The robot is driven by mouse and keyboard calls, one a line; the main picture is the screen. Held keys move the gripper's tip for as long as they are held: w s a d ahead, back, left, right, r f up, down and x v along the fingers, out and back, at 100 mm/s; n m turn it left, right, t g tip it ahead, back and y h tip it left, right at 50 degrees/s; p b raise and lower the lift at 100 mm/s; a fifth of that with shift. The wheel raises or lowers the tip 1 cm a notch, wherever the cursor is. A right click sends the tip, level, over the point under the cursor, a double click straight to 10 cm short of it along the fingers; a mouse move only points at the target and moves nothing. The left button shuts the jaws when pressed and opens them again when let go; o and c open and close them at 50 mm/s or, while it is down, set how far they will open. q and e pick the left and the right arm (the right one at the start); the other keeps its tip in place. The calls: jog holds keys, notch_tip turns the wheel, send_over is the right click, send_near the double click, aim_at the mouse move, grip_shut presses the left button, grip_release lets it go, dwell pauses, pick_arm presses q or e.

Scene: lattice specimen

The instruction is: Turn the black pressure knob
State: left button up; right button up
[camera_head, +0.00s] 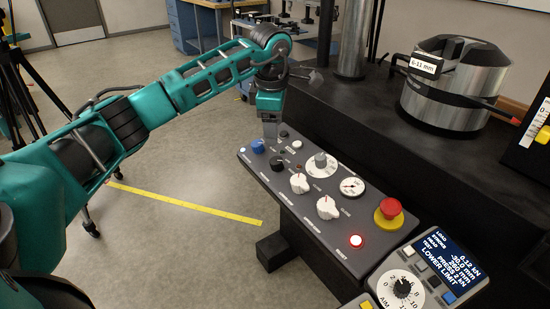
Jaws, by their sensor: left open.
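A small black knob (277,162) sits near the far left end of the sloped dark control panel (315,236), beside a blue knob (258,146). Another black knob (403,288) sits on a numbered white dial on the separate display unit at the lower right. The labels are too small to read, so I cannot tell which is the pressure knob. My right gripper is not in view.
The panel also carries white knobs (299,184), a round gauge (352,186), a lit red button (355,240) and a red emergency stop (391,208). A display unit (444,265) stands at the right. A metal cylinder (455,88) stands behind.

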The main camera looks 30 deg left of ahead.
aim_at(275, 160)
pick_arm(q)
jog(key=f, duration=0.3)
jog(key=w+f, duration=0.1)
jog(key=f, duration=0.2)
jog(key=f+b, duration=0.1)
jog(key=f, duration=0.2)
jog(key=shift+w+a+f, duration=0.25)
jog(key=shift+a, duration=0.05)
jog(key=shift+w+f, duration=0.1)
jog(key=shift+f, duration=0.4)
jog(key=c, duration=1)
jog(key=shift+c, duration=0.2)
